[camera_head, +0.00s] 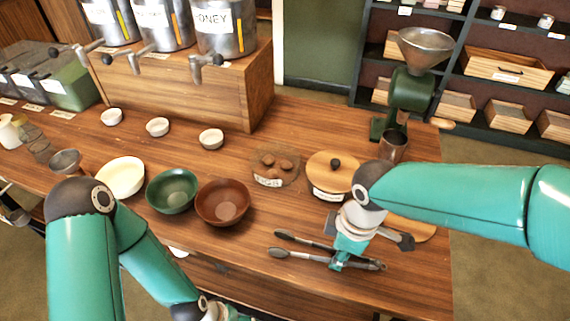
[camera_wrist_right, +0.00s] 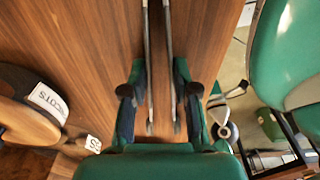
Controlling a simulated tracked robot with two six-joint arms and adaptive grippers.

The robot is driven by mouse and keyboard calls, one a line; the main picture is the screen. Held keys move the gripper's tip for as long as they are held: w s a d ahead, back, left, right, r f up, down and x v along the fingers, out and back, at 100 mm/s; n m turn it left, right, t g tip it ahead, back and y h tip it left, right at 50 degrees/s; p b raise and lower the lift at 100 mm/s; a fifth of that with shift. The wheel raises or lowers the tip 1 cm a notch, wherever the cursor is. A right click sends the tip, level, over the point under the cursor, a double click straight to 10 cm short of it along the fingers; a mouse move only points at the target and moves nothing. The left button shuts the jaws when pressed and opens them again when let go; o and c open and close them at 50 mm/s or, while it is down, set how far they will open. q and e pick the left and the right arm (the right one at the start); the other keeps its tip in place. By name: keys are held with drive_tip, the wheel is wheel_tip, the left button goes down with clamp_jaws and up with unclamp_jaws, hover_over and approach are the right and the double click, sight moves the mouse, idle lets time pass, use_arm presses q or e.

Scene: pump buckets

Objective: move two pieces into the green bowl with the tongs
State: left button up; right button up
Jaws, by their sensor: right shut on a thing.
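The tongs (camera_head: 300,254) lie near the front edge of the wooden table, their two dark tips pointing left and spread apart. My right gripper (camera_head: 345,262) is shut on the tongs near their handle end. In the right wrist view its fingers (camera_wrist_right: 156,85) stand on both sides of the two metal tong arms (camera_wrist_right: 147,45). Several brown round pieces (camera_head: 276,164) sit on a brown labelled plate (camera_head: 292,178). The green bowl (camera_head: 172,190) stands left of them and looks empty. My left gripper (camera_head: 222,312) is at the bottom edge, mostly cut off.
A brown bowl (camera_head: 222,202) stands close right of the green bowl, a cream bowl (camera_head: 120,177) on its left. A lidded jar (camera_head: 332,176) stands near my right arm, a grinder (camera_head: 405,95) behind. Honey dispensers (camera_head: 225,35) stand at back left.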

wheel_tip(320, 180, up, 12)
drive_tip(key=p, duration=0.9)
drive_tip(key=shift+p, duration=0.4)
drive_tip(key=shift+f, duration=0.1)
